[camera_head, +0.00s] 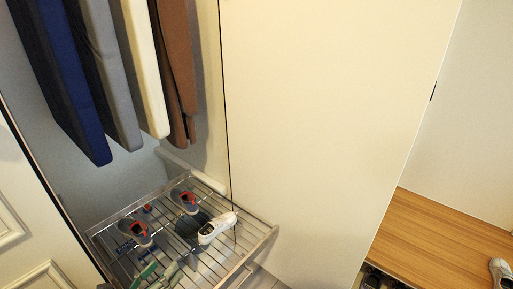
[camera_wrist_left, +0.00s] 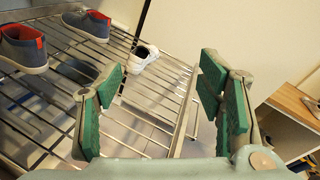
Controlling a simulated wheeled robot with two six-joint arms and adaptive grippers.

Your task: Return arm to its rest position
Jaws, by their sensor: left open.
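My left gripper (camera_head: 163,277) is at the bottom of the head view, over the front of a metal wire rack (camera_head: 262,243). In the left wrist view its green-padded fingers (camera_wrist_left: 162,100) are wide apart with nothing between them. A white shoe (camera_head: 217,228) lies on the rack beyond the gripper, and it also shows in the left wrist view (camera_wrist_left: 142,58). Two grey shoes with red lining, one farther back (camera_head: 186,202) and one nearer (camera_head: 133,232), stand on the rack to the left of the white shoe. My right gripper is in neither view.
Blue (camera_head: 72,95), grey, cream and brown garments hang above the rack. A large pale panel (camera_head: 320,110) stands right of it. A wooden bench (camera_head: 430,235) with a shoe (camera_head: 500,272) at its edge is at the far right, with shoes below it.

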